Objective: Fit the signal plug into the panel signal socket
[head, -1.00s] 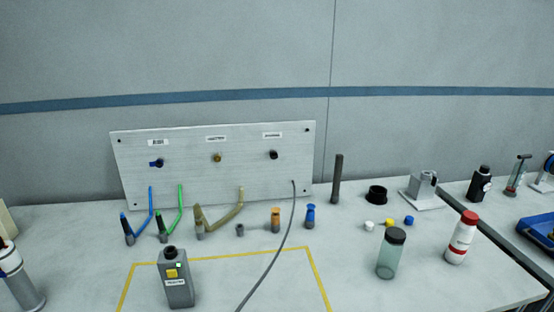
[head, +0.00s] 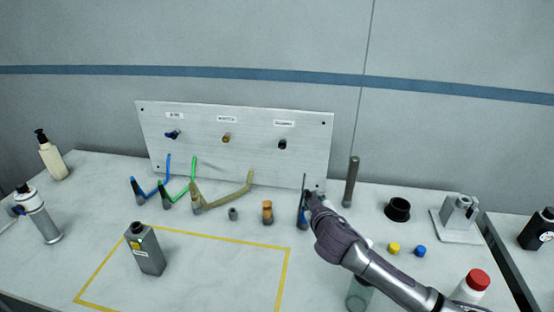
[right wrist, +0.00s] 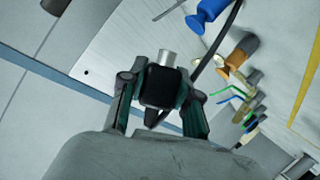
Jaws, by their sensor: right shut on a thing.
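The grey panel (head: 195,158) stands upright at the back of the bench, with three labelled sockets: blue (head: 172,134), brass (head: 226,138) and dark (head: 283,144). The label text is too small to read surely. My right gripper (head: 309,192) is low in front of the panel's right edge. In the right wrist view my right gripper (right wrist: 160,92) is shut on a black plug with a silver tip (right wrist: 166,58), which I take as the signal plug. A dark cable (right wrist: 208,57) runs beside it. The plug is apart from the sockets. My left gripper is not in view.
A blue fitting (head: 302,223) stands close by my right gripper, with an orange one (head: 267,212) to its left. Coloured bent tubes (head: 222,198) stand before the panel. A dark rod (head: 351,182) stands to the right. The yellow-outlined area holds a grey bottle (head: 147,252).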

